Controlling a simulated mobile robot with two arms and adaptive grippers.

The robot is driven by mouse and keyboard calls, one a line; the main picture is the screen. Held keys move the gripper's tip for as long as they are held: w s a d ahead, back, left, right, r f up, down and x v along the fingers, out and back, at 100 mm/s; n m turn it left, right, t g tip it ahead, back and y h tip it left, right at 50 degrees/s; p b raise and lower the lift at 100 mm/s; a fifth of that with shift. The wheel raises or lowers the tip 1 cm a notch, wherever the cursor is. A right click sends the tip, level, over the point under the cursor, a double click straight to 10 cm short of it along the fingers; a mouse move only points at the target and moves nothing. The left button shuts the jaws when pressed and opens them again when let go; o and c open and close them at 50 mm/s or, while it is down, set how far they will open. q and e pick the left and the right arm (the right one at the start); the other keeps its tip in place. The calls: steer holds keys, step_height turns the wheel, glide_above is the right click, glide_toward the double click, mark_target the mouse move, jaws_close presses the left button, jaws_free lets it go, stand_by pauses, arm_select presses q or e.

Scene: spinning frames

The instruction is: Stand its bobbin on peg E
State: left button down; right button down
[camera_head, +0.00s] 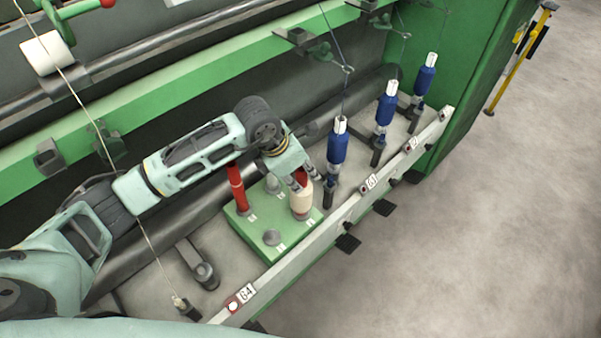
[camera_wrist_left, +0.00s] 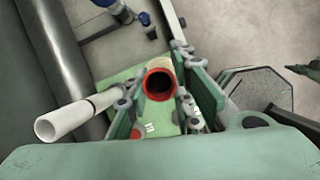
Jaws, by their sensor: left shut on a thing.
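My left gripper (camera_head: 310,184) is shut around a cream bobbin (camera_head: 301,204) with a red top end. This bobbin is upright over the right part of a green peg block (camera_head: 245,225). Its lower end is at or close to the block; I cannot tell whether it is seated on a peg. In the left wrist view its red rim and dark bore (camera_wrist_left: 160,84) show between the fingers. A red bobbin (camera_head: 236,188) stands on the block's left side. Bare grey pegs show at the back (camera_head: 271,184) and front (camera_head: 272,238). The peg letters are too small to read.
Several blue bobbins (camera_head: 337,148) stand on spindles along the rail (camera_head: 340,215), right of the block. An empty spindle arm (camera_head: 200,270) lies left of it. A white tube (camera_wrist_left: 75,115) shows beside the left fingers.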

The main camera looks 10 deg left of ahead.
arm_select(q)
steer(key=shift+s+f, duration=0.1)
steer(key=shift+f, duration=0.05)
steer(key=c, duration=1.4)
jaws_free()
steer(key=shift+c, duration=0.2)
steer(key=shift+r, duration=0.2)
steer(key=v, duration=0.7)
